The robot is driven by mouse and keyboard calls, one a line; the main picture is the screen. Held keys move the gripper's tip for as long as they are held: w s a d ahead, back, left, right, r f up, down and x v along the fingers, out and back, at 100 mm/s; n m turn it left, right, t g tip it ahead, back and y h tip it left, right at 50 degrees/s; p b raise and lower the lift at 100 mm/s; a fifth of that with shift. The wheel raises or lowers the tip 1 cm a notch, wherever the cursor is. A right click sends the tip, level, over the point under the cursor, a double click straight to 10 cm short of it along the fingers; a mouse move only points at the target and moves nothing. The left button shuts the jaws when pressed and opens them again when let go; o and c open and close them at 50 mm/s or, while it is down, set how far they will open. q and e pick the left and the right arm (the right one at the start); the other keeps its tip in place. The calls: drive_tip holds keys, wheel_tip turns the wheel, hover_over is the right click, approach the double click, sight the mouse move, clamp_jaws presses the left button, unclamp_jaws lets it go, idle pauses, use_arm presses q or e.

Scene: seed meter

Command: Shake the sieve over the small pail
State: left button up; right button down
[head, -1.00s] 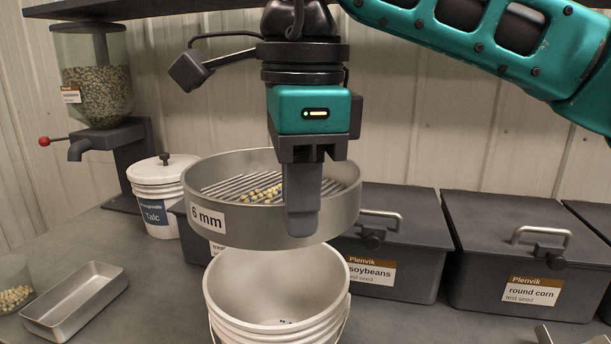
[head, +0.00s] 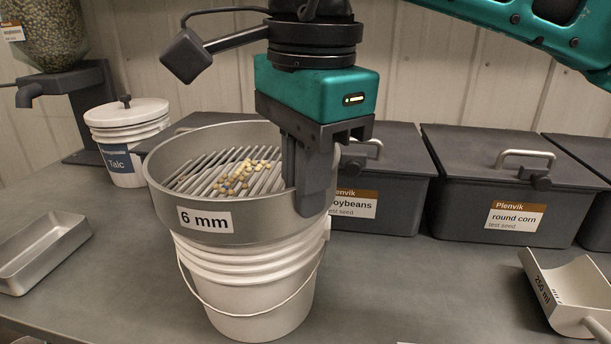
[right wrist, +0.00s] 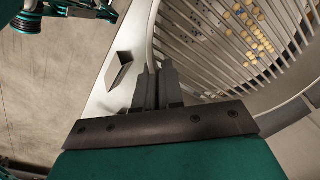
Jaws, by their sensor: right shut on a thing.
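The round grey sieve (head: 165,197), labelled 6 mm, sits right over the small white pail (head: 255,315) and hides its mouth. I cannot tell whether the sieve touches the pail rim. Pale yellow seeds (head: 238,178) lie on the sieve's slats. My right gripper (head: 312,205) is shut on the sieve's wall at its right side. In the right wrist view the fingers (right wrist: 157,90) pinch the sieve (right wrist: 240,45), with seeds on the slats beyond. My left gripper is not clearly seen.
A talc pail (head: 127,135) and a seed hopper (head: 45,35) stand behind left. A metal tray (head: 45,250) lies at left. Lidded soybeans (head: 385,165) and round corn (head: 510,185) bins line the back. A 250 ml scoop (head: 565,285) lies at right.

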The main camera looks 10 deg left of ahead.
drive_tip(key=shift+d, duration=0.15)
drive_tip(key=shift+d, duration=0.45)
drive_tip(key=shift+a+p, duration=0.4)
drive_tip(key=shift+a, duration=0.7)
